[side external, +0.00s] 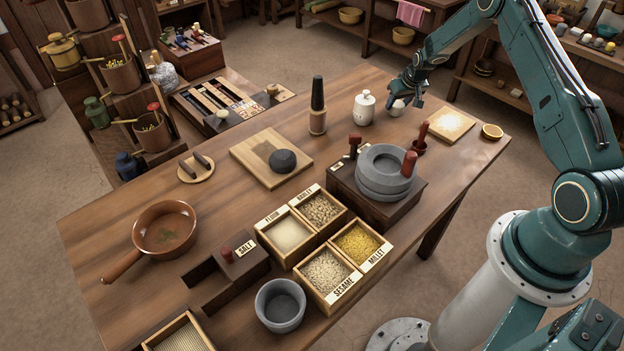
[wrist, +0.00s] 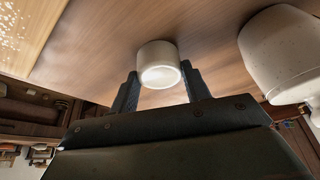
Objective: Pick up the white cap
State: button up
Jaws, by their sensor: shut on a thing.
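The white cap (wrist: 158,62) is a short, smooth cylinder in the wrist view, set between my two fingertips. My gripper (wrist: 162,84) is shut on it, a finger on either side. In the side external view my gripper (side external: 404,98) is at the far right part of the table, and the white cap (side external: 397,108) shows just under it. Whether the cap touches the table is hard to tell.
A white lidded jar (side external: 364,108) stands close to the left of my gripper. A stone quern (side external: 382,178) and a red-handled tool (side external: 421,135) stand nearer.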

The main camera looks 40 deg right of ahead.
aim_at(398, 105)
notch_tip(398, 105, up, 20)
dwell(0.7)
dwell(0.5)
